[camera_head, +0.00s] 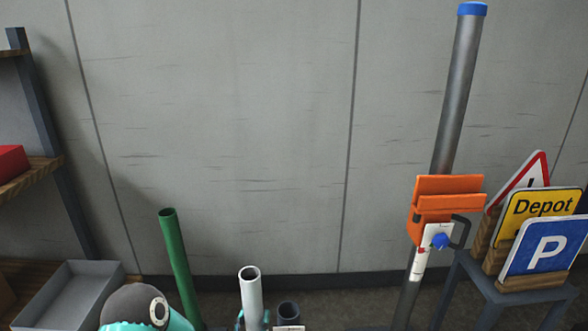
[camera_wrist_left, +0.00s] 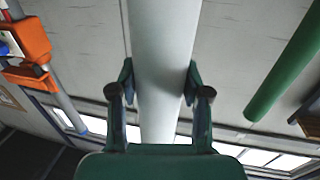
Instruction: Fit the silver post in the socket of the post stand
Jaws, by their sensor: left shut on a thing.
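The silver post (camera_head: 251,292) is a pale, hollow, upright tube low in the middle of the head view; its lower end is out of the frame. My left gripper (camera_head: 252,319) is shut on it. In the left wrist view the gripper's fingers (camera_wrist_left: 160,82) press the pale post (camera_wrist_left: 164,40) from both sides. A dark grey round socket (camera_head: 288,311), seemingly of the post stand, opens upward just right of the post, with a white label at its front. The post's lower end and the stand's base are hidden. My right gripper is not in view.
A green tube (camera_head: 180,268) stands left of the post, slightly tilted. A tall grey pole (camera_head: 457,95) with a blue cap and orange bracket (camera_head: 446,205) is at the right, near a stool with road signs (camera_head: 542,205). A grey tray (camera_head: 68,297) lies at the left.

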